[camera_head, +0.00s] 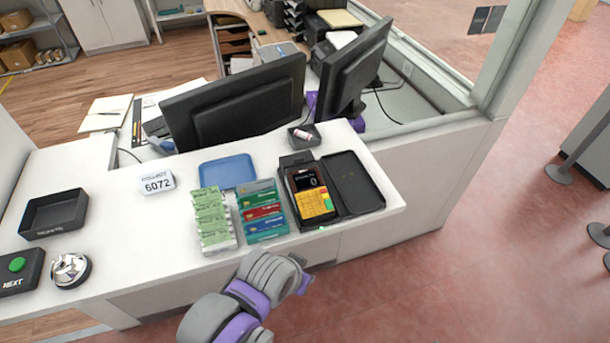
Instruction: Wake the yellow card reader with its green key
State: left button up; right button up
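The card reader (312,198) stands near the right end of the white counter, with a yellow keypad and a dark screen (306,180) showing a white 0. Its green key (329,205) is at the keypad's lower right, below a red key (324,191). One arm of mine, which I take as the left, reaches in from the lower left. Its gripper (301,273) is in front of the counter's front edge, below the reader in the picture and apart from it. The fingers are too small and turned away to read. My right gripper is not in view.
A black tray (358,172) sits right of the reader. Card stacks (262,213) and green packs (212,220) lie left of it, with a blue tray (228,172) behind. A bell (70,270) and a NEXT button box (17,268) are far left. Monitors (235,103) stand behind.

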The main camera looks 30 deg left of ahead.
pick_arm(q)
grip_shut()
dwell(1.3)
